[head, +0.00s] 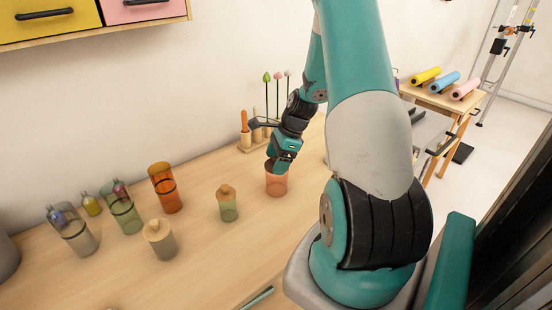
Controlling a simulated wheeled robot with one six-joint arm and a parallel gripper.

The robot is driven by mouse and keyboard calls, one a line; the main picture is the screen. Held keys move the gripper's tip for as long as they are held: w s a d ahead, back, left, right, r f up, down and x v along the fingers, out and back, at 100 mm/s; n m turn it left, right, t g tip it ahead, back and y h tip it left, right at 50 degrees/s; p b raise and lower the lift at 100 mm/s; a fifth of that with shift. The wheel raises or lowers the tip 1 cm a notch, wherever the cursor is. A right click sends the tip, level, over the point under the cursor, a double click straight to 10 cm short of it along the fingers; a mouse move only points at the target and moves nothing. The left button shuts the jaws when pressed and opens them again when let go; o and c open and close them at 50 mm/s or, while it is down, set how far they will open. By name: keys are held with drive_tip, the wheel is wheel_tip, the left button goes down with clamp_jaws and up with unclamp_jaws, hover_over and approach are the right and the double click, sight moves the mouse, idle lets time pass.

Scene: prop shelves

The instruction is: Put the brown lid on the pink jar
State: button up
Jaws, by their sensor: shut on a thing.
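The pink jar (276,183) stands upright on the wooden table, right of the other jars. My gripper (279,164) points down at the jar's mouth, right above its rim. It is shut on what looks like the brown lid, which is mostly hidden by the fingers. I cannot tell whether the lid touches the jar's rim or is still a little above it.
A green jar with a tan lid (228,204) stands left of the pink jar. A beige lidded jar (160,240), an orange tumbler (166,188) and glass tumblers with small bottles stand further left. A wooden rack (247,140) with sticks stands behind my gripper.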

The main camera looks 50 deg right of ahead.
drive_tip(key=shift+f, duration=0.45)
idle(1.2)
drive_tip(key=o, duration=0.9)
drive_tip(key=shift+c, duration=0.2)
drive_tip(key=b+v, duration=0.1)
drive_tip(key=v, duration=1.6)
drive_tip(key=shift+r, duration=0.15)
drive_tip(key=shift+s, duration=0.1)
